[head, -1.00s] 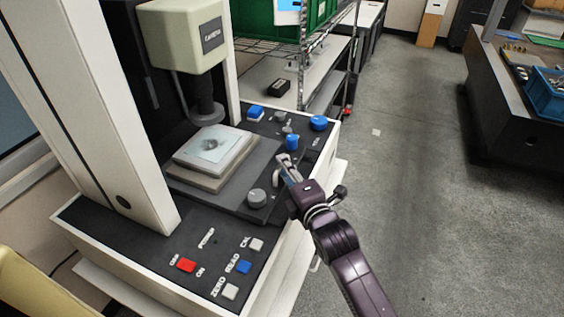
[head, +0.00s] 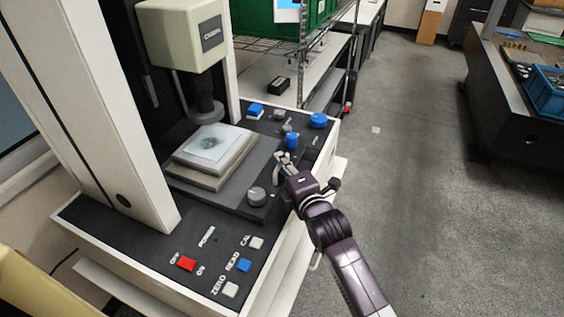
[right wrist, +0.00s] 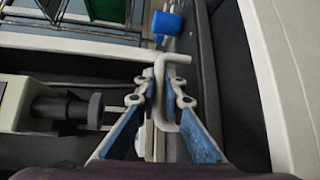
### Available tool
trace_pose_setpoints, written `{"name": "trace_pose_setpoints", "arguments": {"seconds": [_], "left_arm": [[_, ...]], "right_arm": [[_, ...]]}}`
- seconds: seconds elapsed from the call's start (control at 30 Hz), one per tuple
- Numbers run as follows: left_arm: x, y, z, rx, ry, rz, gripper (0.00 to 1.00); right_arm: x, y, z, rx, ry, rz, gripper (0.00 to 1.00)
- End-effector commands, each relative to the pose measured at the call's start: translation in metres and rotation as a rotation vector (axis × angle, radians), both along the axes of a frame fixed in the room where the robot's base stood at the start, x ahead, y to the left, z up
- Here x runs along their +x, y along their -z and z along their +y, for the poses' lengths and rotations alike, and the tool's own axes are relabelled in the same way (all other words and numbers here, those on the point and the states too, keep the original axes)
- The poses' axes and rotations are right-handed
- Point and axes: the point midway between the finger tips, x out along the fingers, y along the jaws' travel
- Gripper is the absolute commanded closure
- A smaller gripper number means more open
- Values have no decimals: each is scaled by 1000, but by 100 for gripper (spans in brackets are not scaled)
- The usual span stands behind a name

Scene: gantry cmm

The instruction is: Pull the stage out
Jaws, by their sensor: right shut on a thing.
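The stage (head: 240,188) is a dark grey slab on the machine's black deck, with a pale square plate (head: 212,148) stacked on it. A light handle (right wrist: 162,92) stands at the stage's edge and shows in the right wrist view between blue-padded fingers. My right gripper (head: 281,160) is shut on this handle at the right side of the stage; it also shows in the right wrist view (right wrist: 160,100). The fingers partly cover the handle in the head view. My left gripper is not in view.
Blue knobs (head: 318,121) stand on the deck behind my gripper. The camera head (head: 186,35) hangs above the plate. A red button (head: 187,263) is at the front. The floor (head: 420,200) to the right is clear.

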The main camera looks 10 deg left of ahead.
Motion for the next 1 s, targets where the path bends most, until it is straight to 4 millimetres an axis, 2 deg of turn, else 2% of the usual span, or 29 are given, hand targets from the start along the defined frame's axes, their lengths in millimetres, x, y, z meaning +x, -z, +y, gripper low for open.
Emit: {"name": "trace_pose_setpoints", "arguments": {"seconds": [0.23, 0.37, 0.8, 1.0], "left_arm": [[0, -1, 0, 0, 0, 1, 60], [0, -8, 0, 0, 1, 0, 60], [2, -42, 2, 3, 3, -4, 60], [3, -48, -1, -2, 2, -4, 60]], "right_arm": [[0, 0, -1, -1, 0, 0, 100], [-2, -1, -14, -5, 3, 0, 100], [-19, 1, -106, -10, 6, 2, 100], [-25, 1, -136, -7, 4, 2, 100]]}}
